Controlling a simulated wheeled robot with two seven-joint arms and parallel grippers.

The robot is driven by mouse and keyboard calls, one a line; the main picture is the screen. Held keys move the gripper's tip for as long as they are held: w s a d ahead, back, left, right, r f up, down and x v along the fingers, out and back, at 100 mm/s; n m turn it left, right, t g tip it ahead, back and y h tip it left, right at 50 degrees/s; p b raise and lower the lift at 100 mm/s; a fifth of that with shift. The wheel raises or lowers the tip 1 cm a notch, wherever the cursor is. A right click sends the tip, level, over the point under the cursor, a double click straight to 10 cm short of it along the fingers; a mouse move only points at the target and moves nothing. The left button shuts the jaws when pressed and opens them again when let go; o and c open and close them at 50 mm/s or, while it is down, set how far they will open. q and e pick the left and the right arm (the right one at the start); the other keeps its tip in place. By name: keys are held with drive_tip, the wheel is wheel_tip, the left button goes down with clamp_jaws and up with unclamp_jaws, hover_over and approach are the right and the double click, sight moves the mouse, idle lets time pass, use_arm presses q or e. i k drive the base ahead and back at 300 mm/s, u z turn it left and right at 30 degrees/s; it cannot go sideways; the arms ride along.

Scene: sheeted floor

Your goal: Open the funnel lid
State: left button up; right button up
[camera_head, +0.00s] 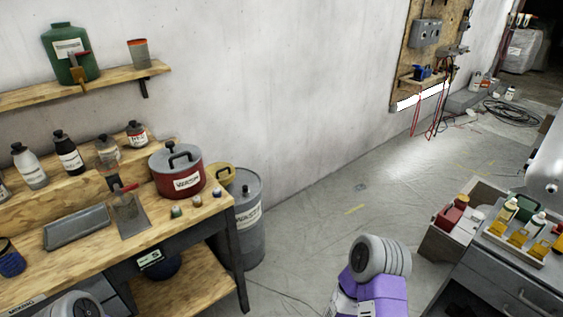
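A grey drum (248,224) with a white label stands on the floor against the wall, just beyond the right end of the workbench. A yellow round piece (222,171), which looks like a funnel or its lid, shows at the drum's top. It is partly hidden behind a red container (182,182), and I cannot tell whether its lid is closed. The red container has a grey handled lid (178,156) and a label, and sits on the bench's right end. Parts of my arms show at the bottom edge, but neither gripper is in view.
The wooden workbench (60,262) holds bottles, a grey tray (77,226), a dustpan-like tool (131,214) and small jars. A shelf (112,84) hangs above. A grey cabinet (505,278) with bottles stands at right. The floor (310,230) between is mostly clear.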

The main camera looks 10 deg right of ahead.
sight(218, 168)
drive_tip(key=z, duration=1.15)
drive_tip(key=i, duration=3.3)
drive_tip(key=u, duration=2.35)
